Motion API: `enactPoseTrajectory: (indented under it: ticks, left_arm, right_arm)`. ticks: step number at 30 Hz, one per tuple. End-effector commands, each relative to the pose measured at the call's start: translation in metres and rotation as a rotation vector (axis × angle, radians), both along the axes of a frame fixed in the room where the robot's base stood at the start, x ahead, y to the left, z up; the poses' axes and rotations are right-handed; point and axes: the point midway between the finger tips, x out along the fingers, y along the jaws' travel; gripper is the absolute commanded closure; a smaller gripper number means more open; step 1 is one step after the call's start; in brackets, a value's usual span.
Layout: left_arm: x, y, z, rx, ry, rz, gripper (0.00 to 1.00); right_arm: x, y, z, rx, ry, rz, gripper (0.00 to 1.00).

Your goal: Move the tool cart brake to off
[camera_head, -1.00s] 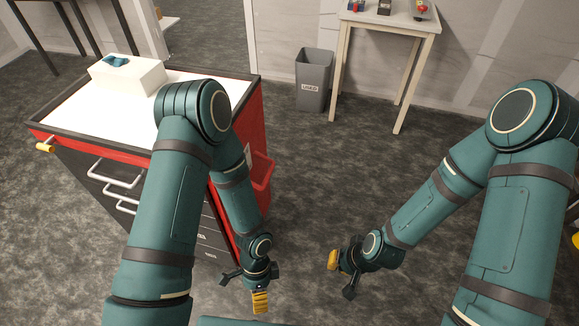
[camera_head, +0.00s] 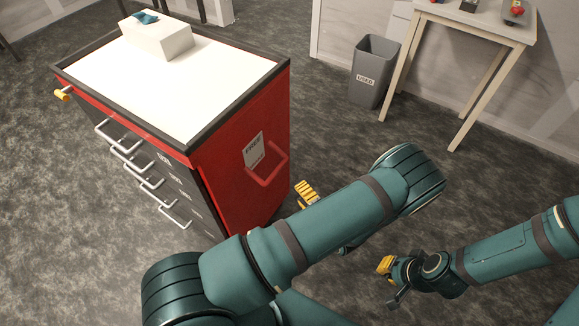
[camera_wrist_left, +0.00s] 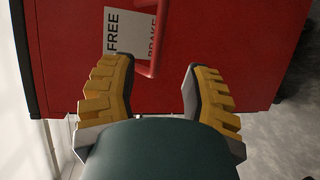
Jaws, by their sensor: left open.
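The red tool cart (camera_head: 240,165) stands at the left in the head view. On its right side is a red brake handle (camera_head: 268,168) below a white label reading FREE. In the left wrist view the handle (camera_wrist_left: 154,45) reaches down in front of the label (camera_wrist_left: 128,30), which also shows the word BRAKE. My left gripper (camera_head: 307,193) is right of the handle, partly hidden by my arm. In the wrist view it (camera_wrist_left: 155,75) is open, with the handle's lower end between its fingertips, apparently untouched. My right gripper (camera_head: 390,280) is over the floor; its opening is unclear.
The cart's white top (camera_head: 120,75) carries a white box (camera_head: 165,40) with a blue item on it. A grey bin (camera_head: 372,75) marked USED and a small table (camera_head: 480,22) stand at the back right. Open floor lies between cart and bin.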

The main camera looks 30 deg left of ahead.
Motion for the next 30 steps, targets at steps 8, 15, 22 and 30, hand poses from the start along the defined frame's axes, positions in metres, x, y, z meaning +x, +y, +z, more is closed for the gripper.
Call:
enactPoseTrajectory:
  ticks: [8,15,22,30]
  left_arm:
    - [0.017,0.036,-0.008,-0.001,-0.001,0.006,0.52]
    - [0.038,0.077,-0.017,-0.002,-0.002,0.008,0.52]
    - [0.054,0.107,-0.023,-0.004,-0.001,0.006,0.52]
    - [0.06,0.119,-0.024,-0.004,0.0,0.005,0.52]
  right_arm:
    - [0.001,0.0,-0.007,0.0,-0.003,0.0,1.0]
    - [0.003,0.0,-0.015,-0.001,-0.007,-0.002,1.0]
    - [0.004,-0.001,-0.021,-0.001,-0.01,-0.003,1.0]
    - [0.005,-0.001,-0.023,-0.003,-0.012,-0.002,1.0]
